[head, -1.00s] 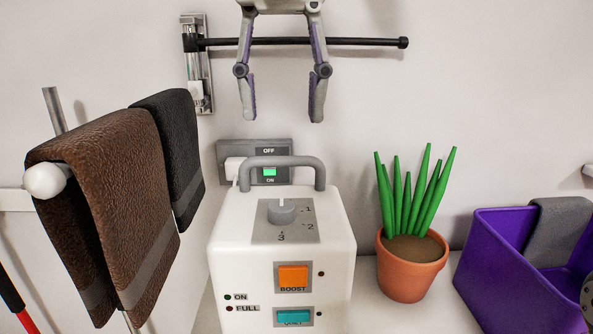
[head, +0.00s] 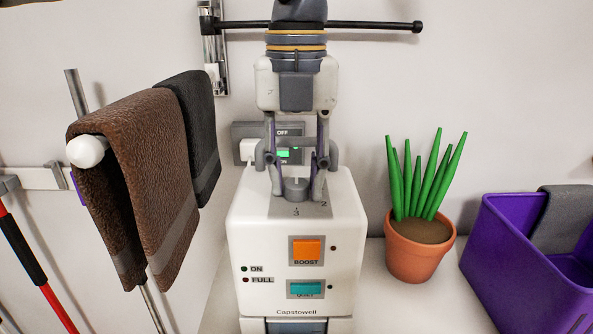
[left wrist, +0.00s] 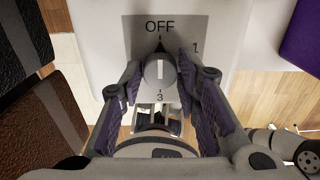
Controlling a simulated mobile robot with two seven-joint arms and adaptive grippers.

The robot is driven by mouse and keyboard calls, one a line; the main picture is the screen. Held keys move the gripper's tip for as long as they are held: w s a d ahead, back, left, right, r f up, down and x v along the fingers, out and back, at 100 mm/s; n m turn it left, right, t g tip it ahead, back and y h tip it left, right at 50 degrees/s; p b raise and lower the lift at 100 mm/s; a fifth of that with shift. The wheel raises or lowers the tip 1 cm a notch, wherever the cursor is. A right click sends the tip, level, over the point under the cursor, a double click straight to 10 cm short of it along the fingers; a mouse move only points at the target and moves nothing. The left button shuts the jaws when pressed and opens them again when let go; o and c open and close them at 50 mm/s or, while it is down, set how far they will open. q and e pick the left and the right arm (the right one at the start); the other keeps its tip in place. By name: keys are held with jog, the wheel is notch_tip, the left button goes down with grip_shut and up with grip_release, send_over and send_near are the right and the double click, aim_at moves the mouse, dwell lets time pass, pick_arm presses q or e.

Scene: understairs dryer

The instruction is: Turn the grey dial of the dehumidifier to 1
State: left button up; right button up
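The white dehumidifier (head: 262,230) stands against the wall, with its grey dial (head: 296,188) on a grey plate on top. In the left wrist view the dial (left wrist: 160,74) has a white line and a dark pointer toward OFF. The 1 is to the right of OFF, and the 3 is below the dial. My left gripper (head: 296,192) points down at the dial, its fingers open on either side of it. In the left wrist view small gaps seem to show between the fingers and dial; I cannot tell whether either touches. My right gripper is not in view.
A potted plant (head: 416,258) and a purple bin (head: 515,260) stand at right.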

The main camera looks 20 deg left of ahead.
pick_arm(q)
grip_shut()
jog(key=m, duration=0.5)
jog(key=shift+m, duration=0.3)
jog(key=m, duration=0.5)
jog(key=shift+m, duration=0.7)
jog(key=o, duration=0.7)
grip_release()
